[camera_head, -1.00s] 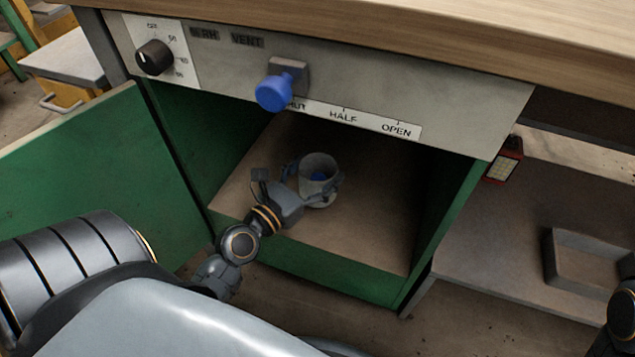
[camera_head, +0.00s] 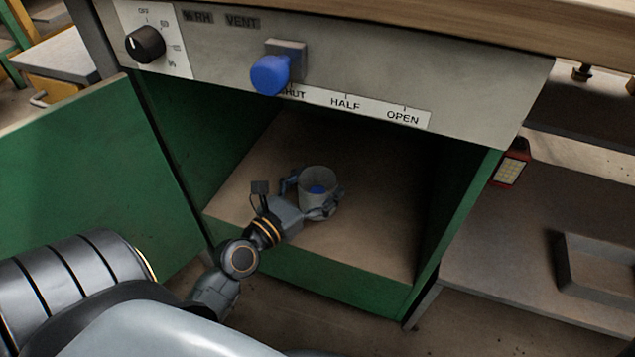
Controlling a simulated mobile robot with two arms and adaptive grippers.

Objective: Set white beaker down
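The white beaker (camera_head: 318,188) is inside the open green cabinet, upright, with something blue inside it. My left gripper (camera_head: 311,199) reaches in from the front left. Its fingers lie on both sides of the beaker and appear shut on it. The fingers and hand hide part of the beaker's lower wall. I cannot tell whether its base touches the brown cabinet floor (camera_head: 370,235). My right gripper is not in view.
The green door (camera_head: 85,185) stands open at the left. A grey panel with a blue knob (camera_head: 270,75) and a black dial (camera_head: 145,45) overhangs the opening. The cabinet floor around the beaker is clear. A grey tray (camera_head: 600,268) sits on the right shelf.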

